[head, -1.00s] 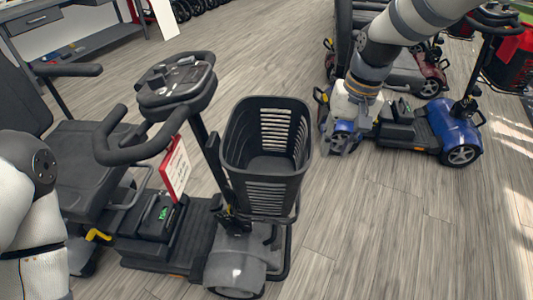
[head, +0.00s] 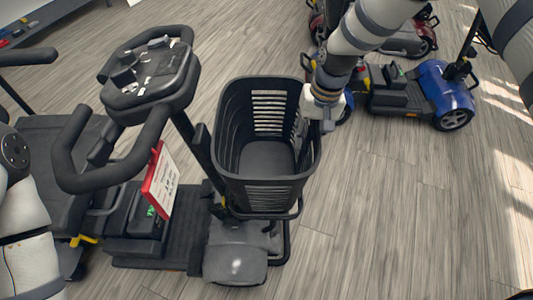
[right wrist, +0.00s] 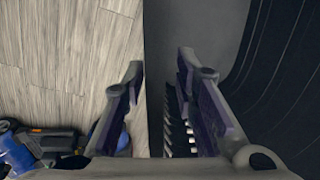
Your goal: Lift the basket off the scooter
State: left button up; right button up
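The black basket (head: 262,192) hangs upright on the front of a grey scooter (head: 236,262), empty inside. My right gripper (head: 318,112) is at the basket's right rim in the head view. In the right wrist view my right gripper (right wrist: 161,68) has its two fingers apart. One finger is over the floor outside the basket, the other over the basket's inside (right wrist: 235,35), with the wall edge between them. I cannot see firm contact. My left arm is at the left edge; its gripper is out of view.
The scooter's handlebar console (head: 150,75) and a red-edged sign (head: 160,183) stand left of the basket. A blue scooter (head: 440,92) is behind at right. The floor (head: 400,220) right of the basket is clear.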

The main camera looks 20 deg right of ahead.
jog(key=shift+f, duration=0.4)
jog(key=shift+r, duration=0.1)
grip_shut()
jog(key=shift+w+r, duration=0.1)
